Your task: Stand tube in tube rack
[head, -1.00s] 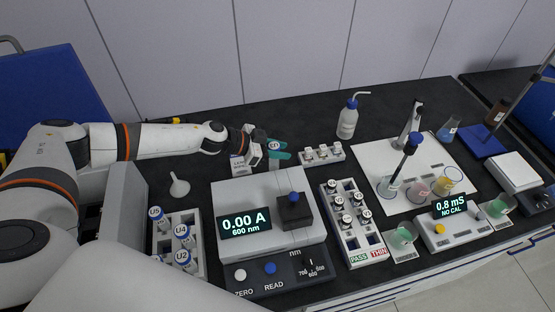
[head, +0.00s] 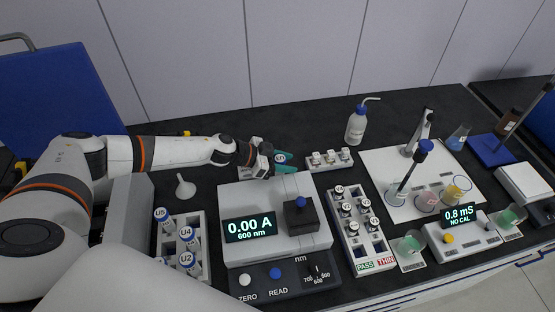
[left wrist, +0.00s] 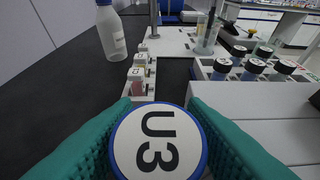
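My left gripper (head: 284,163) is shut on tube U3 (head: 279,158), behind the photometer near the back of the bench. In the left wrist view, the round white U3 cap (left wrist: 158,143) with its blue rim sits between the teal fingers; the tube's body is hidden below it. The white tube rack (head: 204,262) stands at the front left, left of the photometer. It holds blue-rimmed tubes U5 (head: 162,215), U4 (head: 187,234) and U2 (head: 187,260); its left side is partly covered by my arm. My right gripper is not in view.
The photometer (head: 232,200) stands between the held tube and the bench front. A small vial rack (head: 331,166) and wash bottle (head: 356,125) are to the tube's right. A funnel (head: 186,188) stands behind the tube rack. A PASS/THIN rack (head: 377,252) is right of the photometer.

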